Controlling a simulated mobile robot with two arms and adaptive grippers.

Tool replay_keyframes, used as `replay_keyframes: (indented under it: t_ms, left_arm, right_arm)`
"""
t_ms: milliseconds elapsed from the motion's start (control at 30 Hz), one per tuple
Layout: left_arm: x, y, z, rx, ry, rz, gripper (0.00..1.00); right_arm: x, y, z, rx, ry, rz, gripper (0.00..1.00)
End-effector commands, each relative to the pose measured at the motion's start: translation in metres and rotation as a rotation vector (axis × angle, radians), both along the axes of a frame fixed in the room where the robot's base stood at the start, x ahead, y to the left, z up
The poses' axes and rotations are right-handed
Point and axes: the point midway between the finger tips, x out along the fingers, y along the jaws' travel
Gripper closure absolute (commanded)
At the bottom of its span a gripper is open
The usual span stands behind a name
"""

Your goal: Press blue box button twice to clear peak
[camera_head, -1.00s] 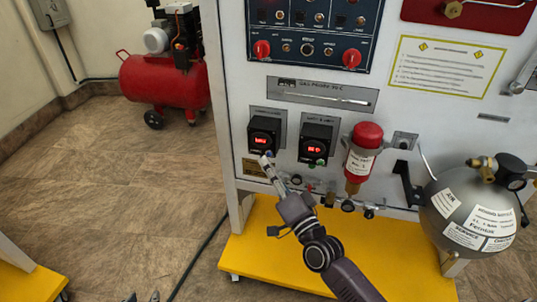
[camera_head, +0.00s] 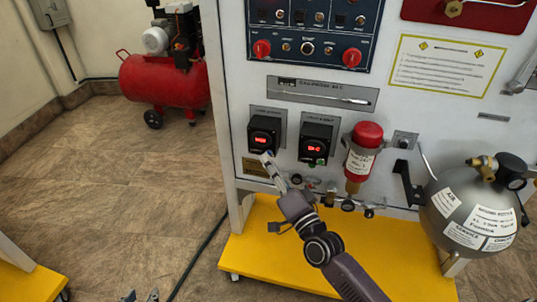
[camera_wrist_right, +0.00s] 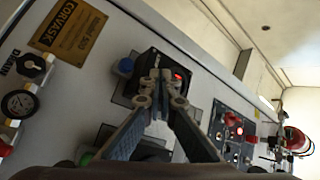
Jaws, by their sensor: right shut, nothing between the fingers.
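The left black display box (camera_head: 264,136) with lit red digits is mounted on the white panel. Its blue button (camera_wrist_right: 125,66) shows as a round cap in the right wrist view, beside the box. My right gripper (camera_head: 266,157) is shut and empty, its fingertips at the lower edge of this box. In the wrist view its closed tips (camera_wrist_right: 161,66) lie in front of the box face, to the right of the blue button and apart from it in the picture. Depth to the panel is hard to tell. My left gripper (camera_head: 141,297) barely shows at the bottom edge, tips apart.
A second display box (camera_head: 315,142) with a green button stands to the right. A red-capped cylinder (camera_head: 362,158), a grey sphere tank (camera_head: 468,215) and small valves are close by. A yellow base (camera_head: 270,250) juts out below. The floor left of the panel is mostly clear.

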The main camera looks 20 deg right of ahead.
Motion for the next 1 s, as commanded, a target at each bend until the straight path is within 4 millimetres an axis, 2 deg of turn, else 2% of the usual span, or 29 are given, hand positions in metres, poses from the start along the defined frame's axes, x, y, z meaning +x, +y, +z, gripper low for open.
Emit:
replay_keyframes:
  t_ms: [1000]
  left_arm:
    - [0.0023, -0.0022, 0.0027, -0.003, -0.008, -0.004, 0.71]
  right_arm:
    - [0.003, -0.0025, 0.0007, 0.0, 0.0, -0.001, 1.0]
